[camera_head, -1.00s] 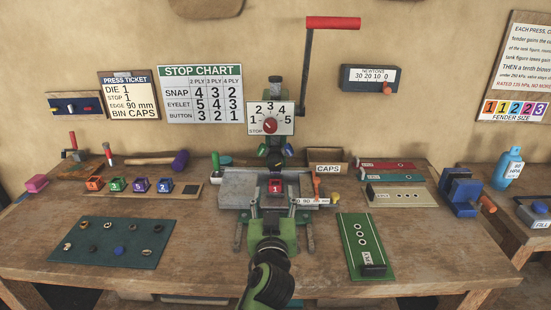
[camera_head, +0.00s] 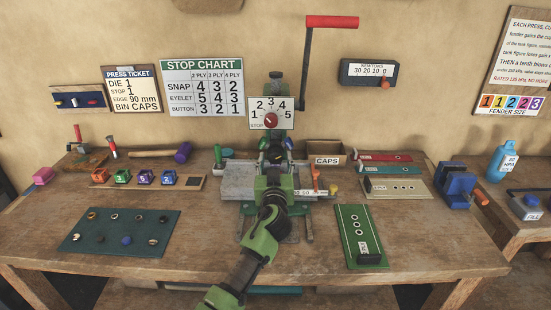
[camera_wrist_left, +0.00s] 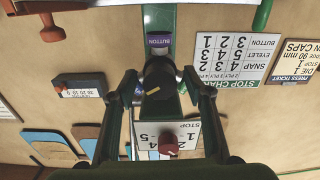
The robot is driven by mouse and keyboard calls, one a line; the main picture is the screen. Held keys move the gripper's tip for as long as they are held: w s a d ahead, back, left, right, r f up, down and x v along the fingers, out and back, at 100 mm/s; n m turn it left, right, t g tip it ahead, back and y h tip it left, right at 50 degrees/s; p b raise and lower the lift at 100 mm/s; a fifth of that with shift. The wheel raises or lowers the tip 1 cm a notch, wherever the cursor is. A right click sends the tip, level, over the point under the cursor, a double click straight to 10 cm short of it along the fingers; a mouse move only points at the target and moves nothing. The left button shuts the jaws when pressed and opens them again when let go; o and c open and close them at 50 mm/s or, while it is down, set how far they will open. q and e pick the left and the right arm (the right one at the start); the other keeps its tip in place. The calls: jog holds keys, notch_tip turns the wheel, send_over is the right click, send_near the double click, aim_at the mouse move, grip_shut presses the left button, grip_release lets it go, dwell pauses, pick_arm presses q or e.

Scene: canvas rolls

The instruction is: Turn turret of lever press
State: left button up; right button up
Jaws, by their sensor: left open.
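The green lever press stands at the middle of the bench, its red-handled lever (camera_head: 332,22) raised. Its stop dial (camera_head: 271,113) has a red knob and numbers 1 to 5. The turret (camera_head: 276,152), with coloured faces, sits below the dial, partly hidden by my left gripper (camera_head: 274,166). In the left wrist view, the picture is upside down. A dark round press part (camera_wrist_left: 159,76), with a purple BUTTON label above it, lies between the two spread fingers of my left gripper (camera_wrist_left: 160,88). Contact cannot be told. My right gripper is not in view.
A teal mat (camera_head: 120,232) with small parts lies left and a green gauge board (camera_head: 360,236) right. Coloured numbered blocks (camera_head: 140,178) sit left of the press. The CAPS bin (camera_head: 326,152) and a blue vise (camera_head: 456,185) stand to the right.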

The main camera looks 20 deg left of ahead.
pick_arm(q)
jog(key=shift+w, duration=0.15)
jog(key=c, duration=1.1)
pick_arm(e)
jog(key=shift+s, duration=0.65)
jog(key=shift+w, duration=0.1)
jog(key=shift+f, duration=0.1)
